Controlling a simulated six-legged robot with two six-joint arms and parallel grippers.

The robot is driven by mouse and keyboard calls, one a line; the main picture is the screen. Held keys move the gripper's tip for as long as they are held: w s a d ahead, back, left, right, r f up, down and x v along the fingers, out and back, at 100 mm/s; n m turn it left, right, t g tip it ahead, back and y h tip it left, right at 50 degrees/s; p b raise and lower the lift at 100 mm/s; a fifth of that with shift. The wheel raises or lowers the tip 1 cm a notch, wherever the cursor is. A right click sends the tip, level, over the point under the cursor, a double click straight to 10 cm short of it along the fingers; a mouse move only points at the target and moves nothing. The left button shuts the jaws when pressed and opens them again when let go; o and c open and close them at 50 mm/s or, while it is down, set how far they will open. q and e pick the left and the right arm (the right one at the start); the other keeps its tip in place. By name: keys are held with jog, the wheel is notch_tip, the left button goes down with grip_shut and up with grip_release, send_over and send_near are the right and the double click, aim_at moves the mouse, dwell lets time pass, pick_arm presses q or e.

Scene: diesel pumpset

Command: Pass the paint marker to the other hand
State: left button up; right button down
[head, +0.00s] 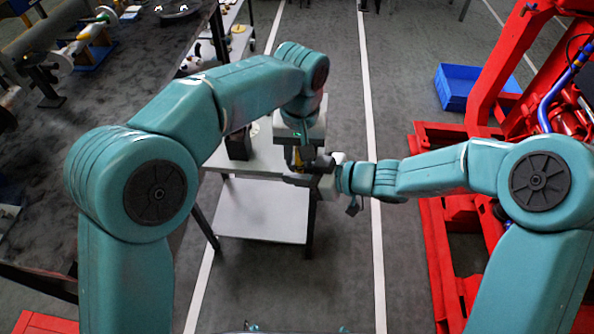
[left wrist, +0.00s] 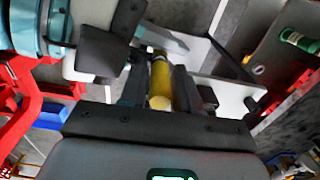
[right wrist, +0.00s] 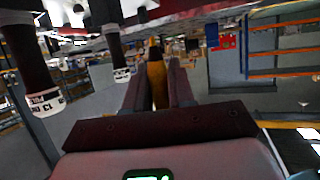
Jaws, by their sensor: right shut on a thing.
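The paint marker is a slim yellow cylinder; a small yellow part of it (head: 297,157) shows in the head view where my two grippers meet. My left gripper (head: 299,163) points down there from above. In the left wrist view the marker (left wrist: 160,82) lies lengthwise between its fingers; whether they press on it is unclear. My right gripper (head: 318,169) comes in from the right and is shut on the marker. In the right wrist view the marker (right wrist: 157,78) stands between the right fingers with a dark tip at its far end.
A light two-level table (head: 262,212) is behind and below the grippers, with a dark box (head: 238,145) on top. A dark workbench (head: 100,130) is at left. Red machinery (head: 442,205) and a blue crate (head: 466,88) are at right.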

pick_arm(q)
jog(key=shift+d, duration=0.2)
jog(key=shift+r, duration=0.15)
notch_tip(320, 180, up, 6)
jog(key=shift+r, duration=0.25)
jog(key=shift+a+r, duration=0.2)
jog(key=shift+r, duration=0.35)
jog(key=w+a+f+t+h, duration=0.1)
jog(key=a+f, duration=0.4)
jog(key=f, duration=0.4)
jog(key=w+a+f+h, duration=0.1)
jog(key=a+f, duration=0.3)
jog(key=f, duration=0.6)
jog(key=s+a+f+n, duration=0.1)
jog(key=s+f, duration=0.5)
jog(key=s, duration=0.2)
jog(key=s+a+f+h, duration=0.1)
jog(key=s+f, duration=0.6)
jog(key=s, duration=0.1)
jog(key=s+f+n+h, duration=0.1)
jog(key=s+f, duration=0.5)
jog(key=s, duration=0.2)
jog(key=shift+a+f+n+g, duration=0.2)
jog(key=shift+a+n+g, duration=0.1)
jog(key=shift+a, duration=0.1)
